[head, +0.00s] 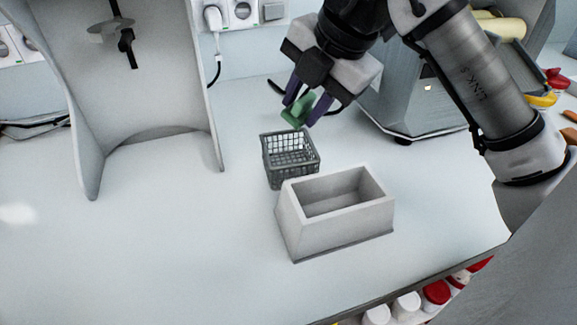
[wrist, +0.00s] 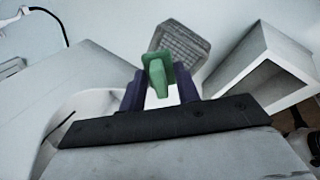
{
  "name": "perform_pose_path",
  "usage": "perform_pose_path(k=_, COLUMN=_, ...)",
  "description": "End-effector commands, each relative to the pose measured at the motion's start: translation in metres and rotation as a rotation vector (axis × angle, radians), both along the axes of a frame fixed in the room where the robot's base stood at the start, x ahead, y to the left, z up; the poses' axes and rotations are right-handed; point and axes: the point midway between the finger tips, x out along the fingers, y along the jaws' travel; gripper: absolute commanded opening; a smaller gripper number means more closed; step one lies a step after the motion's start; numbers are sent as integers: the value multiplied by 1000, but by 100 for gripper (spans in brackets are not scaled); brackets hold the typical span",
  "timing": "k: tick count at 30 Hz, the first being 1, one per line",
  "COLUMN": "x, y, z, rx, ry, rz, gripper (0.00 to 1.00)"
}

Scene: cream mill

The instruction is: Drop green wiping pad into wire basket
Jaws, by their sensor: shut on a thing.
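The green wiping pad (head: 297,111) is held between the purple fingers of my gripper (head: 305,102) in the head view. The wrist view also shows the pad (wrist: 159,72) between the fingertips of my gripper (wrist: 160,88). The grey wire basket (head: 290,158) stands on the white counter just below the pad, and its visible inside looks empty. In the wrist view the basket (wrist: 181,45) lies beyond the pad, which hides part of it. The pad is above the basket's back rim in the head view; the exact height gap is hard to tell.
A pale open-topped box (head: 292,222) stands on the counter right in front of the basket. A grey machine (head: 408,95) is at the back right. A tall curved white stand (head: 85,130) is at the left. The counter's left front is clear.

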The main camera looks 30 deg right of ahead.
Motion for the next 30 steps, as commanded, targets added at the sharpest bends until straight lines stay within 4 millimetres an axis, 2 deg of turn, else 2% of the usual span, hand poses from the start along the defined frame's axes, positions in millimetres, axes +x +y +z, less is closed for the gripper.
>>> perform_pose_path(k=8, x=0, y=0, z=-3, rx=0, ry=0, rz=0, gripper=14)
perform_pose_path(k=9, x=0, y=0, z=-3, rx=0, ry=0, rz=0, gripper=34)
perform_pose_path(k=15, x=0, y=0, z=-3, rx=0, ry=0, rz=0, gripper=57)
perform_pose_path(k=24, x=-1, y=0, z=0, rx=-1, ry=0, rz=0, gripper=57)
perform_pose_path(k=30, x=-11, y=-4, z=26, rx=-3, ry=-1, rz=-3, gripper=57)
